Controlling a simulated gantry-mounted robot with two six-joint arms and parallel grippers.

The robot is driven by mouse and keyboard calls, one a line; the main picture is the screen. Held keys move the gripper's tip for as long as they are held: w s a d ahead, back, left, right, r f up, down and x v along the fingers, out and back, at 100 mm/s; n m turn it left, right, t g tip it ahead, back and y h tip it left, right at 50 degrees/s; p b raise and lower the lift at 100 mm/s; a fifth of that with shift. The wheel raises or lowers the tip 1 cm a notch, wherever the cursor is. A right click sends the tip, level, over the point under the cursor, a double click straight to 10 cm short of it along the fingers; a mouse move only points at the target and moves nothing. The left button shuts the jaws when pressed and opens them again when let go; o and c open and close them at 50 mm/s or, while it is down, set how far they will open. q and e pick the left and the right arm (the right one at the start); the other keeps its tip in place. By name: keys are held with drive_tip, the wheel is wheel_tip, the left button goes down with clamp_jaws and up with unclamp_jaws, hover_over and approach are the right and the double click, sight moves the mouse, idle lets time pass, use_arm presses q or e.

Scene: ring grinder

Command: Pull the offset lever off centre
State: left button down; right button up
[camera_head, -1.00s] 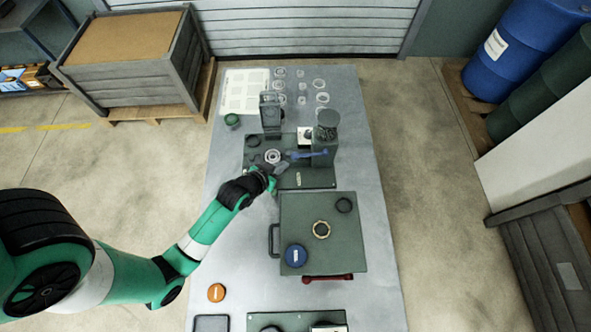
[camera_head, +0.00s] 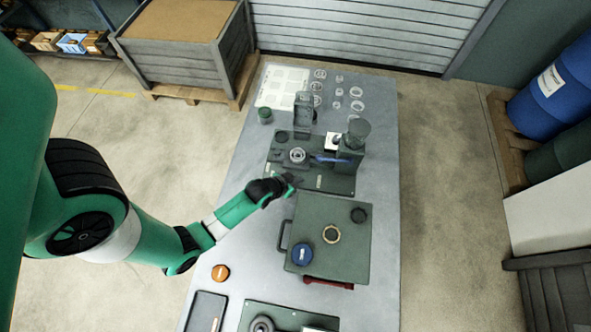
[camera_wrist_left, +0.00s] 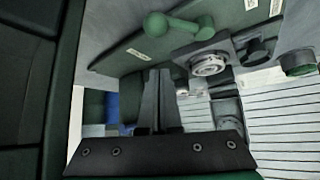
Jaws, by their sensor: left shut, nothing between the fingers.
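The grinder fixture (camera_head: 335,184), a dark green plate with a ring-shaped spindle part (camera_head: 297,155) and an upright grey block, stands on the table. A blue lever (camera_head: 330,159) lies across it, right of the spindle. In the left wrist view a green lever with a ball knob (camera_wrist_left: 156,25) lies along the plate beside the ring-shaped part (camera_wrist_left: 208,65). I cannot tell which lever is the offset lever. My left gripper (camera_head: 294,180) is shut and empty near the plate's front left edge; its fingers (camera_wrist_left: 159,72) appear apart from the green lever. My right gripper is not visible.
An orange disc (camera_head: 220,272) lies front left.

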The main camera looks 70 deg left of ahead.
use_arm(q)
drive_tip(key=b+x, duration=0.1)
drive_tip(key=x, duration=0.3)
drive_tip(key=shift+f, duration=0.2)
drive_tip(key=shift+s+d+f+p, duration=0.15)
drive_tip(key=shift+s+d+p, duration=0.3)
drive_tip(key=shift+s, duration=0.35)
drive_tip(key=shift+s+d+f+p, duration=0.2)
drive_tip(key=shift+s+d, duration=0.3)
drive_tip(key=shift+s, duration=0.35)
drive_tip(key=shift+w, duration=0.1)
